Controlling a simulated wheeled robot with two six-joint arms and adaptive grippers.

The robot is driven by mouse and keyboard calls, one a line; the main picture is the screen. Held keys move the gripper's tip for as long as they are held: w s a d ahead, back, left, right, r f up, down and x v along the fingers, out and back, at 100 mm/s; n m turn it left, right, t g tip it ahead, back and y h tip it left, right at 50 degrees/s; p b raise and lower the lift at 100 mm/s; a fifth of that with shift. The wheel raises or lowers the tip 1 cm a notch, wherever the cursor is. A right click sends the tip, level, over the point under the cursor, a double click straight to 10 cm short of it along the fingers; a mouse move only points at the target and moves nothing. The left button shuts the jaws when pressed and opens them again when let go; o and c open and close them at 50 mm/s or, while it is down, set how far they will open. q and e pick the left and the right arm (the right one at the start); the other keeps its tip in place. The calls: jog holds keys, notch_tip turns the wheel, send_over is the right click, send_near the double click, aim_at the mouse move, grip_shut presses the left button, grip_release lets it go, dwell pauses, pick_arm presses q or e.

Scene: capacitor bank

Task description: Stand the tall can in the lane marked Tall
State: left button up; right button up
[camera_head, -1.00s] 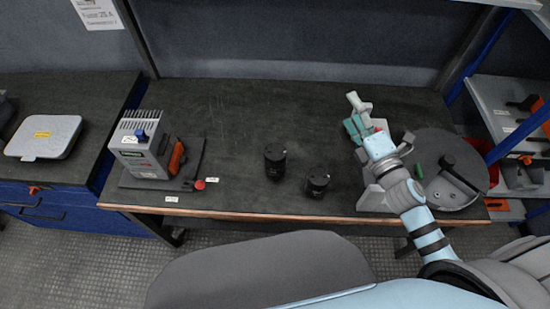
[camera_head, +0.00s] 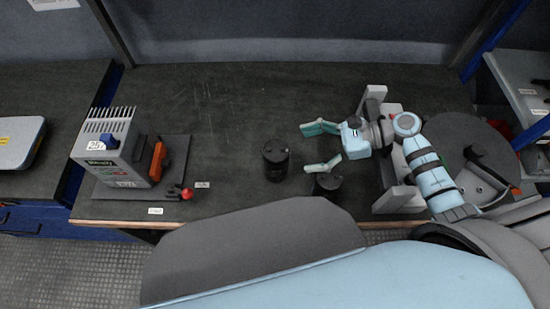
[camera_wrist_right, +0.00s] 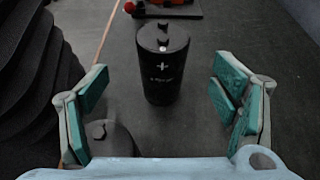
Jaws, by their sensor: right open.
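The tall can (camera_head: 276,162), black and upright, stands on the dark bench left of a second, shorter black can (camera_head: 327,188). My right gripper (camera_head: 317,147) is open and empty, its fingers pointing left toward the tall can. In the right wrist view the tall can (camera_wrist_right: 163,68) stands ahead, between the two spread fingers (camera_wrist_right: 160,95) but beyond them. The shorter can (camera_wrist_right: 112,140) is close by the left finger there. A grey walled rack (camera_head: 401,200) sits under my right arm, which hides part of it. No Tall marking is readable. My left gripper is out of view.
A grey finned unit (camera_head: 106,155) with an orange lever (camera_head: 157,160) and a red knob (camera_head: 187,193) stands on a plate at the left. A dark round turntable (camera_head: 455,130) lies right of the rack. The middle back of the bench is clear.

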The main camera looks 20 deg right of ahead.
aim_at(276, 155)
jog(key=p+x, duration=0.1)
jog(key=x, duration=0.8)
jog(key=shift+w+a+f, duration=0.2)
jog(key=shift+w+f, duration=0.05)
jog(key=shift+f, duration=0.1)
jog(key=c, duration=1.7)
grip_shut()
jog(key=shift+r, duration=0.15)
